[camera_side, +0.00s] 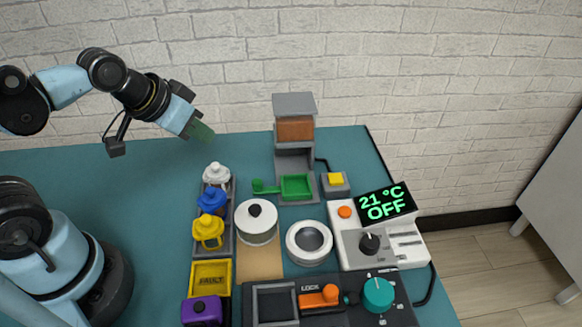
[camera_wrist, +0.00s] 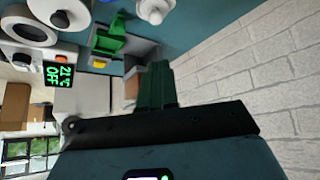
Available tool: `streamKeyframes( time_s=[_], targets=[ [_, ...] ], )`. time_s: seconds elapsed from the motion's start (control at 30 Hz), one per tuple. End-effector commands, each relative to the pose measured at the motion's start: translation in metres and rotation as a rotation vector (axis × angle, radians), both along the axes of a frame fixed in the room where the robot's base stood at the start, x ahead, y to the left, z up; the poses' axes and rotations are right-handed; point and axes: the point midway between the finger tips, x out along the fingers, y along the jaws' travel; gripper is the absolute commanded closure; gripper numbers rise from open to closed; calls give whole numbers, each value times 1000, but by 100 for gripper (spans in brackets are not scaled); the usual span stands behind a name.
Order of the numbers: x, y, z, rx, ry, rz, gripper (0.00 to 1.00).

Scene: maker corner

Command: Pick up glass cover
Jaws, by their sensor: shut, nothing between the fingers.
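My gripper (camera_side: 203,132) is raised above the back left of the teal table, shut and empty. Its green fingers also show in the wrist view (camera_wrist: 158,82), pressed together. A white round pot with a pale lid and black knob (camera_side: 257,220) stands mid-table, lower and to the right of my gripper. It also shows at the top left of the wrist view (camera_wrist: 60,20). A white ring-shaped dish (camera_side: 309,243) with a grey centre sits to its right. I cannot tell for sure which piece is the glass cover. My gripper is well apart from both.
A rack with white (camera_side: 216,175), blue (camera_side: 211,201) and yellow (camera_side: 208,231) bottles stands left of the pot. Behind is a grey stand with a green tray (camera_side: 297,187). A display unit (camera_side: 387,205) reads 21 °C OFF. The table's back left is clear.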

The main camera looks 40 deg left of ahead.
Motion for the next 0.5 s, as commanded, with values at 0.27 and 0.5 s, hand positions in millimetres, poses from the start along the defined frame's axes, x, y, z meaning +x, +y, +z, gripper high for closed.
streamKeyframes(
  time_s=[0.27, 0.5],
  targets=[
    [0, 0, 0, 0, 0, 0, 100],
    [0, 0, 0, 0, 0, 0, 95]
  ],
)
